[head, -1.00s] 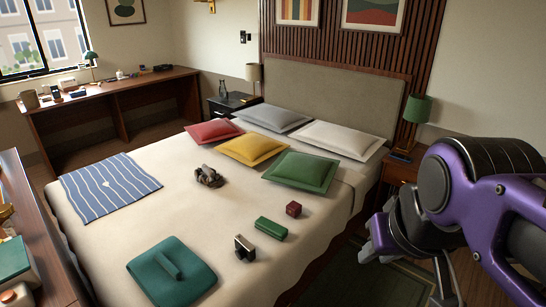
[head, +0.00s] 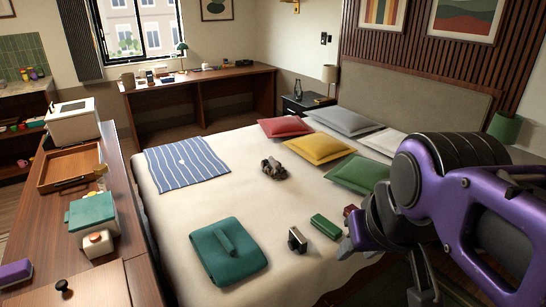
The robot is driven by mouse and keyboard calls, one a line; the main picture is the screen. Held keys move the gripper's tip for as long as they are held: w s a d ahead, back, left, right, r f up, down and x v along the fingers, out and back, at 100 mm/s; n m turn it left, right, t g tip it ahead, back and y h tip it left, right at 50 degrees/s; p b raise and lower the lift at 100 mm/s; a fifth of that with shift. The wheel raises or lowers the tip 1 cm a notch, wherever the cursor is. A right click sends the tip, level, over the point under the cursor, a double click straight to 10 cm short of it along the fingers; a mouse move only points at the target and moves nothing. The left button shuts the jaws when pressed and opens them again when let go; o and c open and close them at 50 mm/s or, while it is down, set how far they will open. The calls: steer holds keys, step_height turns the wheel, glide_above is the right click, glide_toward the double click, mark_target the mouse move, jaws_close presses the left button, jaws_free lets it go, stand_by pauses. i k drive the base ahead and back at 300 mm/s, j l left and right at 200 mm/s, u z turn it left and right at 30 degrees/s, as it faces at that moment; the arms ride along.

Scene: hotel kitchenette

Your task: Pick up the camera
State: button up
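A small black and silver boxy item (head: 297,240) stands on the bed, left of a green box; it may be the camera, but it is too small to be sure. A dark brown-grey lumpy item (head: 273,168) lies near the middle of the bed; I cannot tell what it is. My gripper (head: 350,243) is at the right, in front of the bed's right side in the picture. Its grey fingers are partly hidden by my purple arm, and I cannot tell whether they are open.
The bed (head: 180,225) also holds a green box (head: 325,227), a teal folded item (head: 228,253), a striped cloth (head: 187,164) and several pillows. A wooden counter (head: 125,212) at left carries a tray (head: 70,167) and boxes. A desk (head: 200,82) stands under the window.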

mark_target(297, 241)
steer(key=u, duration=0.8)
steer(key=l+u, duration=0.3)
steer(key=i+l+u, duration=0.1)
steer(key=u, duration=0.2)
steer(key=l, duration=0.95)
